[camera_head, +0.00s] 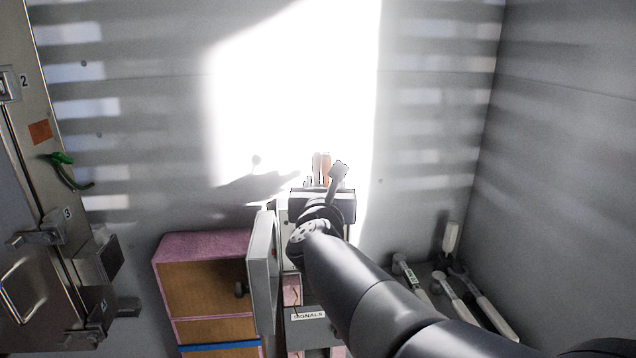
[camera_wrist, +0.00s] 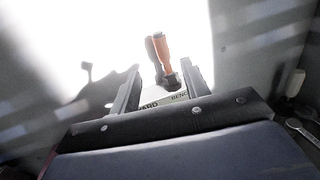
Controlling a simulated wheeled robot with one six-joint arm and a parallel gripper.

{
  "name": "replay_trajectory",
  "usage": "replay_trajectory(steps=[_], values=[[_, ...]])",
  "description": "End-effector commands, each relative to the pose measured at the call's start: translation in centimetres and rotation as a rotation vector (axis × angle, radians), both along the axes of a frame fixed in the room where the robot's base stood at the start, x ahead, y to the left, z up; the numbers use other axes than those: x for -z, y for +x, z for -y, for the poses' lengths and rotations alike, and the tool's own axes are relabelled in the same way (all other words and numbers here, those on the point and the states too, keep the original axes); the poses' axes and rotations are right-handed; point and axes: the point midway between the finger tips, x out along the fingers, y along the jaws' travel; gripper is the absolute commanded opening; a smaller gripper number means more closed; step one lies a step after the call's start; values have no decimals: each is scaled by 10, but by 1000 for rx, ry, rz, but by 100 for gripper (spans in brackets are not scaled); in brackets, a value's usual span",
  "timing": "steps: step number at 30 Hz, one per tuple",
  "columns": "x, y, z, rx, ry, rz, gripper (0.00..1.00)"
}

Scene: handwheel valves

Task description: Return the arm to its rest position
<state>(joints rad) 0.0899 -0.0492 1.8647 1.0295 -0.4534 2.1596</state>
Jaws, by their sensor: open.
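My gripper shows in the wrist view (camera_wrist: 160,66) with its two fingers apart, one on each side. An orange-handled thing (camera_wrist: 166,50) with a dark base shows beyond and between the fingers. No contact with it can be seen, and its distance from the fingers is unclear. In the head view my dark arm reaches in from the lower right to the middle, where its end is in front of a grey box (camera_head: 305,316) labelled "SIGNALS". The orange handle (camera_head: 326,168) stands just behind the arm's end. My fingers are hard to make out there.
A grey metal cabinet (camera_head: 35,190) with latches and a green handle (camera_head: 66,170) stands at the left. A brown and pink drawer unit (camera_head: 208,290) is low at centre left, beside an open grey door (camera_head: 263,270). Walls are behind.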

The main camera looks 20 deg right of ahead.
Motion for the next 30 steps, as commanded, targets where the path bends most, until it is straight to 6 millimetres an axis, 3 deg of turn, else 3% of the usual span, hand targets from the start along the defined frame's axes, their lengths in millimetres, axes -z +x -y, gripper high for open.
replay_trajectory(steps=[14, 30], values=[[0, 9, 5, 2, 0, -1, 44], [-1, 79, 41, 2, 0, -3, 44]])
